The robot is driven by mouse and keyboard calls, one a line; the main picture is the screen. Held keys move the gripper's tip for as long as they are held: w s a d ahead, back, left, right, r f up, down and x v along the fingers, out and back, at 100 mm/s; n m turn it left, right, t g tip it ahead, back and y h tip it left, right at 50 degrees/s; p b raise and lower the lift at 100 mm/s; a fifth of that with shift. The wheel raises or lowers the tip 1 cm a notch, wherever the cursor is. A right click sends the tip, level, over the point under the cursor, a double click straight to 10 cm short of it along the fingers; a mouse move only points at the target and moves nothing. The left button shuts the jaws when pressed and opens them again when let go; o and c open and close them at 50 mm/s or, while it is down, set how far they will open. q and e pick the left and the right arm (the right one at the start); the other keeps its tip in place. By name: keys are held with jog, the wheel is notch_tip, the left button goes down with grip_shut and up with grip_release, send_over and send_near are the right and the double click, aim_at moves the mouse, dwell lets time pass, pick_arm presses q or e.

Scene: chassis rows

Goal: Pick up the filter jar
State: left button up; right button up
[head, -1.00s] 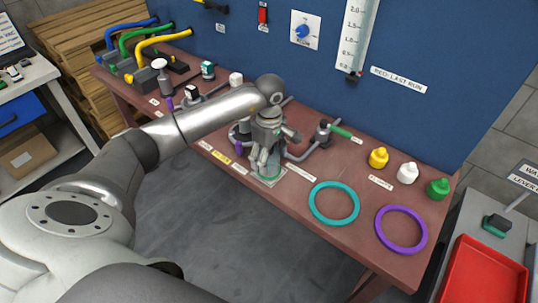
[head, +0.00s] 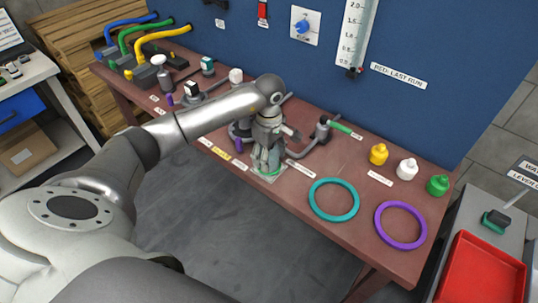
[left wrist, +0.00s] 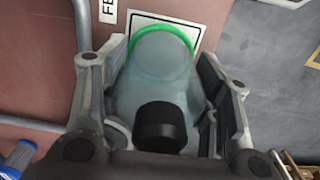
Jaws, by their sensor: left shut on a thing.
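The filter jar (left wrist: 155,82) is a translucent grey-green vessel with a bright green ring at its far end and a black knob at its near end. My left gripper (left wrist: 160,98) has its fingers on both sides of the jar and is shut on it. In the head view my left gripper (head: 268,150) points down at the bench's front edge, and the jar (head: 263,160) shows partly between the fingers. The jar is over a white square mark (head: 270,177); I cannot tell whether it touches it. My right gripper is not in view.
Pipework with a green-handled valve (head: 340,127) stands close to the right of the gripper. A teal ring (head: 333,200) and a purple ring (head: 401,226) lie further right. Yellow (head: 378,154), white (head: 406,170) and green (head: 437,186) bottles stand behind them. The blue panel (head: 450,60) closes off the back.

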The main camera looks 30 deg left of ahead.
pick_arm(q)
jog(key=shift+r, duration=0.35)
notch_tip(320, 180, up, 2)
jog(key=shift+s+r+b, duration=0.15)
jog(key=shift+r+b, duration=0.1)
jog(key=shift+b, duration=0.4)
jog(key=s+r+b, duration=0.3)
jog(key=s+r, duration=0.6)
jog(key=s, duration=0.4)
jog(key=shift+s+a+r, duration=0.25)
jog(key=shift+s+a, duration=0.1)
jog(key=shift+a, duration=0.05)
